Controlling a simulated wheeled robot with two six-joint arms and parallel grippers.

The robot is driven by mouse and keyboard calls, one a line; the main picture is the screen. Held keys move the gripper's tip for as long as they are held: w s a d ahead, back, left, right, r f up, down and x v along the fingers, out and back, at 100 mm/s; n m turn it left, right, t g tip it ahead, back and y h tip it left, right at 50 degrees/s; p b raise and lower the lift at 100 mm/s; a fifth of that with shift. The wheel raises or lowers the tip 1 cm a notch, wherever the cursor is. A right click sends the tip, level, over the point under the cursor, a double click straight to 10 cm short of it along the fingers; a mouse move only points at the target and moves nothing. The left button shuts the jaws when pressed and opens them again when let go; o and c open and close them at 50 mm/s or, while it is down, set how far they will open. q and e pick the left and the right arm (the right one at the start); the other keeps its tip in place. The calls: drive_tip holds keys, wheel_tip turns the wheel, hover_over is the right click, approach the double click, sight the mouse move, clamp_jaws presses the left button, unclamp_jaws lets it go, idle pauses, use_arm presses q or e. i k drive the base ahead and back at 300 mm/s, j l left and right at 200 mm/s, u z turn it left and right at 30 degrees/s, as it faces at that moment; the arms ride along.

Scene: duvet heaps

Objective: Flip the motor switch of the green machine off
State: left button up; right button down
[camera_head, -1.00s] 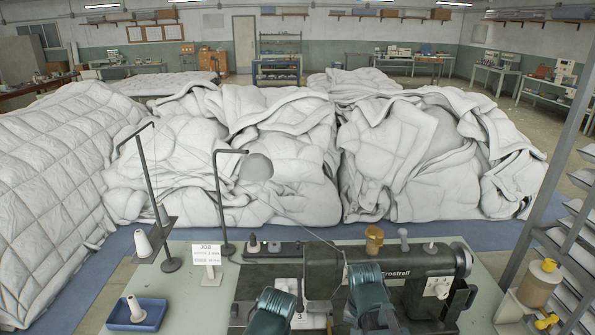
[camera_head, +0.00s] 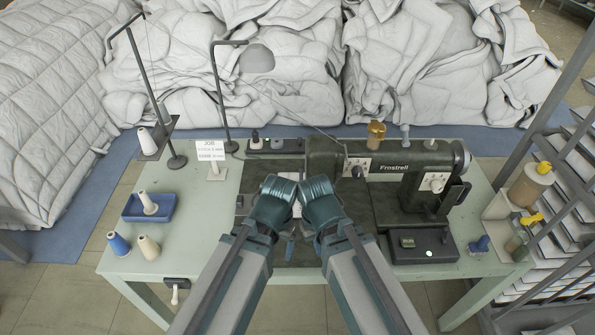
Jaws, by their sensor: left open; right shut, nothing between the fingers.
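The dark green sewing machine (camera_head: 410,168), marked Frostrell, stands on the right half of a pale green table. A small dark box with a lit display and a green light (camera_head: 422,246) sits at its front right. Another dark box with a pale lever (camera_head: 176,287) is fixed under the table's front left edge; I cannot tell for sure which is the motor switch. My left gripper (camera_head: 282,187) and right gripper (camera_head: 312,192) are side by side over the middle of the table, left of the machine's head. Their wrists largely hide the fingers. The left is open and empty; the right is shut and empty.
On the table's left are a blue tray (camera_head: 166,212), blue and cream thread cones (camera_head: 118,243), a job card (camera_head: 209,150) and a thread stand (camera_head: 232,145). Duvet heaps (camera_head: 200,65) lie behind. A metal rack (camera_head: 550,110) stands at the right.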

sight(445, 228)
drive_tip(key=k+l, duration=0.1)
drive_tip(key=k, duration=0.75)
